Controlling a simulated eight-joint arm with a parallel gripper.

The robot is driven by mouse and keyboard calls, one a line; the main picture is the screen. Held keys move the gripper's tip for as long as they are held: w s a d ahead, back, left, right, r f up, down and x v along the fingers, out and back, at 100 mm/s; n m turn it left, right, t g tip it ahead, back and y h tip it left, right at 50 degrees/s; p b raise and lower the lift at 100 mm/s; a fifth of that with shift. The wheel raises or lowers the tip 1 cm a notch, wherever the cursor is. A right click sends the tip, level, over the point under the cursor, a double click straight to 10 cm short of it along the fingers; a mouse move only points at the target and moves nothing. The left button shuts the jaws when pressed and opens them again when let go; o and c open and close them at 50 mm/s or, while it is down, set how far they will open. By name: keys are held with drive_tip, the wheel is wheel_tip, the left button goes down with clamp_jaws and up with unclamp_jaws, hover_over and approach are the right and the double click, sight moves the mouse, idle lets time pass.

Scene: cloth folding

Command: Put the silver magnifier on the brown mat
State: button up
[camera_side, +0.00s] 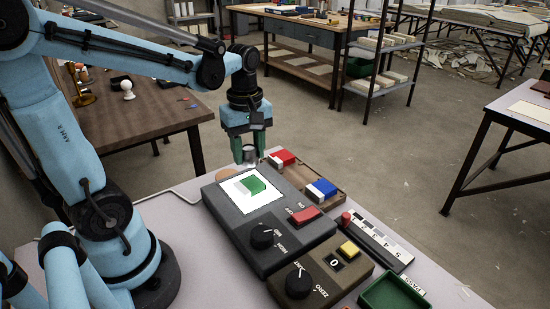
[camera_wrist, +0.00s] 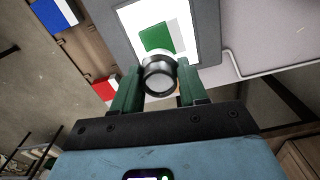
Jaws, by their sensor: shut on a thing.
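The silver magnifier (camera_wrist: 159,78), a short metallic cylinder with a round lens, is between the fingers of my gripper (camera_wrist: 157,72). In the side view my gripper (camera_side: 249,157) points down and is shut on the magnifier (camera_side: 250,153), at the far end of a dark grey device. A flat, round brown patch (camera_side: 228,173), which looks like the brown mat, lies just left of the gripper, beyond the white panel. The device and gripper partly hide it. I cannot tell how high the magnifier is above the surface.
The dark grey device (camera_side: 270,234) has a white panel (camera_side: 236,192) bearing a green shape (camera_side: 254,186). A brown tray (camera_side: 336,198) holds a red-and-white block (camera_side: 282,158) and a blue-and-white block (camera_side: 321,189). A green tray (camera_side: 395,293) sits at the front right.

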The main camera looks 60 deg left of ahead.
drive_tip(key=a+f, duration=0.2)
drive_tip(key=a, duration=0.2)
drive_tip(key=a+f, duration=0.2)
drive_tip(key=a, duration=0.1)
drive_tip(key=a+f, duration=0.3)
drive_tip(key=a, duration=0.1)
drive_tip(key=shift+s+a, duration=0.3)
drive_tip(key=shift+a, duration=0.05)
drive_tip(key=shift+f, duration=2)
drive_tip(key=shift+f, duration=0.15)
drive_tip(key=o, duration=1.2)
drive_tip(key=shift+c, duration=0.2)
wheel_tip(320, 180, up, 12)
drive_tip(key=d+m+t, duration=0.1)
drive_tip(key=d+m, duration=0.2)
drive_tip(key=d+r+m+t, duration=0.1)
drive_tip(key=d+m, duration=0.1)
drive_tip(key=d, duration=0.2)
drive_tip(key=w+d+m+t+y, duration=0.1)
drive_tip(key=d+m, duration=0.2)
drive_tip(key=d, duration=0.1)
drive_tip(key=shift+r+m, duration=0.3)
drive_tip(key=shift+r, duration=0.05)
drive_tip(key=s+d+m+t+h, duration=0.1)
drive_tip(key=d+m+t, duration=0.3)
drive_tip(key=d+m, duration=0.4)
drive_tip(key=shift+d+f, duration=0.2)
